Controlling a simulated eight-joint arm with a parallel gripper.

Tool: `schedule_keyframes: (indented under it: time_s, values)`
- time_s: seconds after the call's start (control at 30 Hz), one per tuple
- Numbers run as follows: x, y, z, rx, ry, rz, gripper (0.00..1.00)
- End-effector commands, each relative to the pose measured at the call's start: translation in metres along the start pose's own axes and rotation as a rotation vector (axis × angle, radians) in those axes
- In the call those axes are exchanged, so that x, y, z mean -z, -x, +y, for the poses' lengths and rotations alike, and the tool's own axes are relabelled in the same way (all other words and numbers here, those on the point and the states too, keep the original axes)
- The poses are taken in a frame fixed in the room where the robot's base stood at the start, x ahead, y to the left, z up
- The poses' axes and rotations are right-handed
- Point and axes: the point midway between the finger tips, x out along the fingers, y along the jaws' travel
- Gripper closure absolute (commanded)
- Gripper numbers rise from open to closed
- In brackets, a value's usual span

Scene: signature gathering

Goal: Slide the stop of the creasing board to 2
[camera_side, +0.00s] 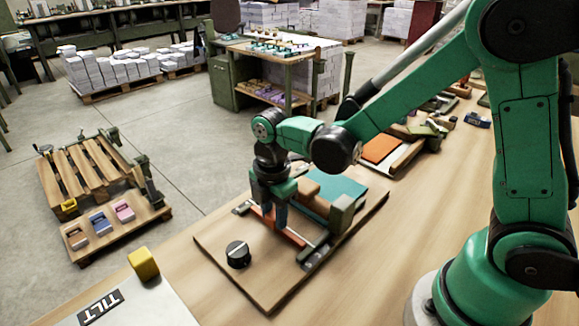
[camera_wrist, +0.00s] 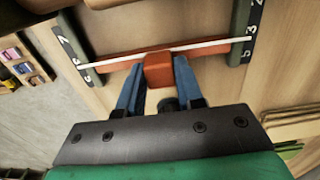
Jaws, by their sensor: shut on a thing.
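The creasing board (camera_side: 222,262) is a wooden panel with a teal sheet (camera_side: 340,190) and rails on it. Its stop is an orange bar (camera_wrist: 110,64) with an orange block (camera_wrist: 158,70) at its middle and a white line along it. In the wrist view the bar spans two dark number scales, left (camera_wrist: 75,55) and right (camera_wrist: 248,40). The white line's right end lies near the 3; a 2 shows farther up that scale. My gripper (camera_wrist: 158,78) has its blue fingers on either side of the block, shut on it. In the side view my gripper (camera_side: 269,215) partly hides the stop.
A black knob (camera_side: 238,253) stands on the board's front left part. A yellow block (camera_side: 143,263) sits by a TILT plate (camera_side: 100,306) at the table's front. Other tools and an orange sheet (camera_side: 380,148) lie behind the board. Table right of the board is clear.

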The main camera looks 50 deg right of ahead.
Motion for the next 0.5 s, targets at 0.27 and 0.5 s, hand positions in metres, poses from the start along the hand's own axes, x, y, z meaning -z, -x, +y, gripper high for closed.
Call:
schedule_keyframes:
  time_s: [0.27,0.5]
  values:
    - [0.0001,0.0004,-0.0015,0.006,0.000,0.000,1.00]
    - [-0.0043,0.0004,-0.0014,0.007,-0.002,0.000,1.00]
